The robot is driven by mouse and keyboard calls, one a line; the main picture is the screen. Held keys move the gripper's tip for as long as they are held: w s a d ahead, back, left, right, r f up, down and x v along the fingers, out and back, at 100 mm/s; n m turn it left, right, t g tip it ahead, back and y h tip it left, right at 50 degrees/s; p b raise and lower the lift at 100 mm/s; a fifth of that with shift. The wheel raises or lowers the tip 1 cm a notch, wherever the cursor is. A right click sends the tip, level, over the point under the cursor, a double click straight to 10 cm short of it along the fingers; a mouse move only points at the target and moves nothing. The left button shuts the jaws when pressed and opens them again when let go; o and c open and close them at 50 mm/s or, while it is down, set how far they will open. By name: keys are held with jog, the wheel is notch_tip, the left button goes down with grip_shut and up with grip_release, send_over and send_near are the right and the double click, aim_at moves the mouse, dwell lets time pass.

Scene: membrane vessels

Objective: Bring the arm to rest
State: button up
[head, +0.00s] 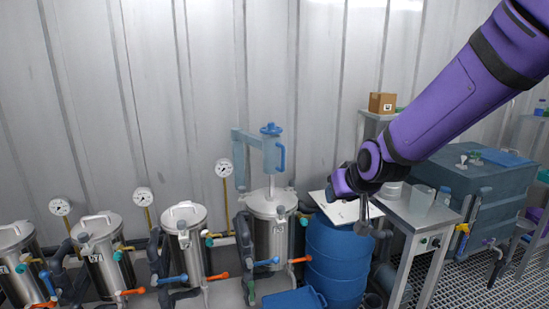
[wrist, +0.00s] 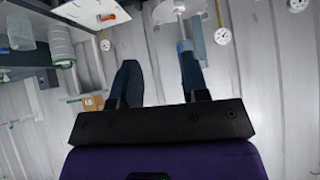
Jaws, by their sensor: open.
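My purple arm reaches in from the upper right of the head view.
Several steel vessels (head: 275,235) with gauges and coloured valves line the wall at left. A blue drum (head: 335,262) and a metal table (head: 425,212) stand below my arm. A cardboard box (head: 382,103) sits behind. The upper left is free.

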jog(key=s+d+r+g+h, duration=0.1)
jog(key=s+d+r, duration=0.2)
jog(key=s, duration=0.6)
jog(key=s+d+r+m+g, duration=0.1)
jog(key=s+d+r, duration=0.3)
jog(key=s, duration=0.6)
jog(key=s+d+r+m+g+h, duration=0.1)
jog(key=s+d+r, duration=0.3)
jog(key=s+d, duration=0.3)
jog(key=s, duration=0.2)
jog(key=shift+s+d+r+h, duration=0.15)
jog(key=shift+s+d+h, duration=0.15)
jog(key=shift+s+d, duration=0.05)
